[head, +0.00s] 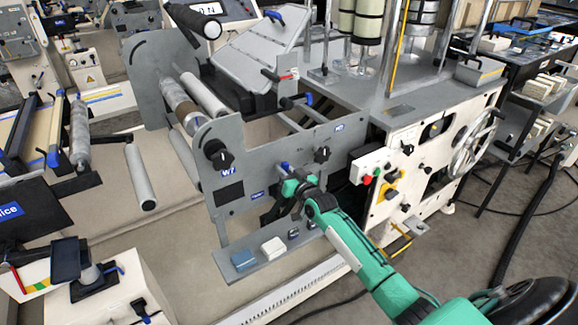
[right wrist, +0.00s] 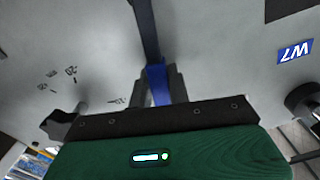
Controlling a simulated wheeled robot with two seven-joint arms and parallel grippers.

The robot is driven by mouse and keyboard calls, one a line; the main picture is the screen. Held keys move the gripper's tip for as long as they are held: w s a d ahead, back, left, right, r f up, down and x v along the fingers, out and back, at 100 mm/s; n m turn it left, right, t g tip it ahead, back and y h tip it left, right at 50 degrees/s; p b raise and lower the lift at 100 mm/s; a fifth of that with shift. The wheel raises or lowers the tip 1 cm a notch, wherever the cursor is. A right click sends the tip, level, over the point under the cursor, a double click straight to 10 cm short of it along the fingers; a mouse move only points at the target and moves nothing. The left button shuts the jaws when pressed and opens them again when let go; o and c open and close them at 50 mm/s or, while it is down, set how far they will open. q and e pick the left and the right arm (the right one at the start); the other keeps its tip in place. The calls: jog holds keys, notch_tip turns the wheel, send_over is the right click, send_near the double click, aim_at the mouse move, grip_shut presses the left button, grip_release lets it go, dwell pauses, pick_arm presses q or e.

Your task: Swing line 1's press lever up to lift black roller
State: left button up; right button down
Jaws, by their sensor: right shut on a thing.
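The press lever (right wrist: 146,32) is a dark bar with a blue grip section, seen close up against the grey side plate in the right wrist view. In the head view its blue part (head: 285,167) shows at the front side plate, just beyond my right gripper (head: 291,187). In the right wrist view the two dark fingers of my right gripper (right wrist: 158,88) are shut on the blue grip. Which roller the lever moves is hard to tell. My left gripper is not in view.
The grey side plate (head: 233,165) carries black knobs (head: 218,153) and blue labels, including W7 (right wrist: 295,51). A white control cabinet with a handwheel (head: 474,140) stands to the right.

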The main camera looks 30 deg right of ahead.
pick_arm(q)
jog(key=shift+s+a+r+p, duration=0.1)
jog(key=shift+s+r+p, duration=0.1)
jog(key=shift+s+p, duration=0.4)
pick_arm(e)
jog(key=shift+a+r+n, duration=0.1)
jog(key=shift+a+n, duration=0.6)
jog(key=shift+n, duration=0.1)
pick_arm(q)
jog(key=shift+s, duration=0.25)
pick_arm(e)
jog(key=c, duration=1.3)
grip_release()
jog(key=shift+a, duration=0.1)
pick_arm(q)
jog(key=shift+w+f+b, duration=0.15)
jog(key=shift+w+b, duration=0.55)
jog(key=shift+b, duration=0.05)
pick_arm(e)
jog(key=s, duration=0.9)
jog(key=s+d, duration=0.1)
jog(key=s, duration=0.4)
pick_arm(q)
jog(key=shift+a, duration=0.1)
pick_arm(e)
jog(key=shift+w, duration=0.1)
